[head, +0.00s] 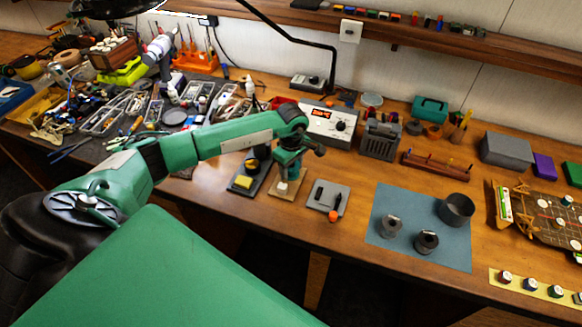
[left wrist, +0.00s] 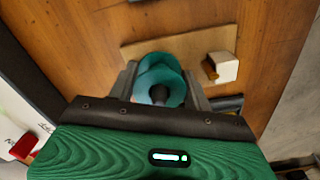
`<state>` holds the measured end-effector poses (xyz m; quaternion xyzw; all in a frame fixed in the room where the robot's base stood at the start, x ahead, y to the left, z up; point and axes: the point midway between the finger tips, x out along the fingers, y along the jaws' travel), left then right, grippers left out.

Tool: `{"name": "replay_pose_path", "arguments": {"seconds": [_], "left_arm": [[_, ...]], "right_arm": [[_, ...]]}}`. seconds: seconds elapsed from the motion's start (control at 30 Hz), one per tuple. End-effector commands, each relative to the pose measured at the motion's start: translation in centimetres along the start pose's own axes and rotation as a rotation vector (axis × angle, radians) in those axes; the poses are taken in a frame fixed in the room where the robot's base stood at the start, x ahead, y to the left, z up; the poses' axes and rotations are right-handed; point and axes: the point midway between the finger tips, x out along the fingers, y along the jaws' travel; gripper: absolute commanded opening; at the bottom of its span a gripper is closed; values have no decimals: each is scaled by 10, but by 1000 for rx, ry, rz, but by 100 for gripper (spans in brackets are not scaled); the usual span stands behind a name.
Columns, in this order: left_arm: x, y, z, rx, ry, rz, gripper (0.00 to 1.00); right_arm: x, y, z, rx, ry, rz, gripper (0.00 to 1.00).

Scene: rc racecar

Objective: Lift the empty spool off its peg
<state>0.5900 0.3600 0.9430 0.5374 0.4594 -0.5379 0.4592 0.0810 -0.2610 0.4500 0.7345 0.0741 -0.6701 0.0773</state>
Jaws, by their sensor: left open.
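The teal spool (left wrist: 160,75) stands on a wooden base (left wrist: 135,50), and a dark round peg or core shows in its middle in the left wrist view. In the head view the wooden base (head: 297,190) is partly hidden under my gripper. My left gripper (left wrist: 160,80) is open, with one finger on each side of the spool. I cannot tell whether the fingers touch it. In the head view my left gripper (head: 289,164) points down over the base. My right gripper is not in view.
A white block (left wrist: 221,68) sits on the base beside the spool. A tray with a yellow sponge (head: 242,182) is left of the base, and a grey pad (head: 328,199) is right. A soldering station (head: 328,124) stands behind. A blue mat (head: 385,203) holds dark round parts.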

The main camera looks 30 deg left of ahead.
Motion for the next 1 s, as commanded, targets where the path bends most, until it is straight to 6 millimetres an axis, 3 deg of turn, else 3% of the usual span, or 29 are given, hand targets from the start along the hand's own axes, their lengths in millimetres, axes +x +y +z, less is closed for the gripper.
{"name": "replay_pose_path", "arguments": {"seconds": [0.17,0.3,0.67,0.87,1.0], "left_arm": [[0,0,0,0,0,0,48],[0,0,0,0,0,0,24],[-4,1,-1,0,1,1,24],[-24,1,-1,1,2,3,24],[-50,2,-1,1,2,6,24]], "right_arm": [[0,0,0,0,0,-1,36],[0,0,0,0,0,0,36],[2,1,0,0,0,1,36],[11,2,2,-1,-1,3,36],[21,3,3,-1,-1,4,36]]}}
